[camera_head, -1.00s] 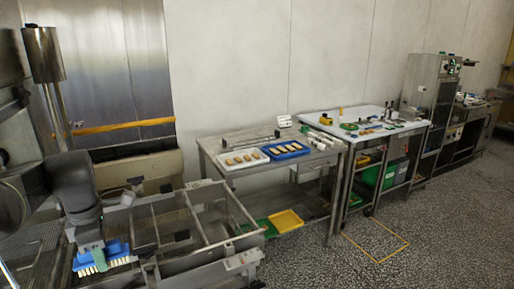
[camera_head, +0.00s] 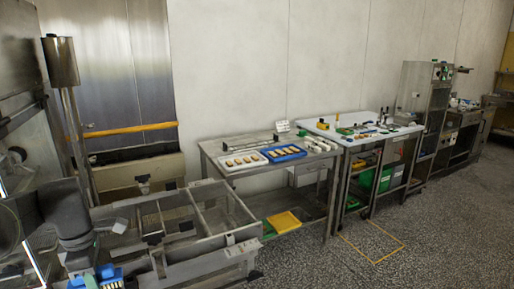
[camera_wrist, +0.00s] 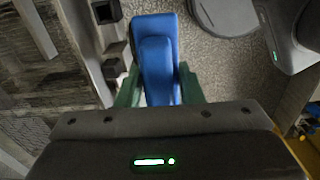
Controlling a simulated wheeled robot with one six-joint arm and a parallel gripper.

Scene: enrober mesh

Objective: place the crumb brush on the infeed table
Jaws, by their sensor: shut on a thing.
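The crumb brush has a blue body (camera_head: 108,273) and pale bristles, and shows at the bottom left of the head view, partly cut off by the frame edge. In the wrist view its blue body (camera_wrist: 157,50) lies between the two green fingers of my gripper (camera_wrist: 160,90). My gripper (camera_head: 97,278) is shut on the brush and holds it in front of the steel frame. A steel table (camera_head: 205,152) with trays on its top stands further off in the middle of the head view; it looks like the infeed table.
A white tray (camera_head: 226,165) and a blue tray (camera_head: 268,157) with small pieces sit on that table's front left. An open steel frame (camera_head: 215,238) stands between my arm and the table. A white-topped bench (camera_head: 345,128) is to the right. Speckled floor at right is clear.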

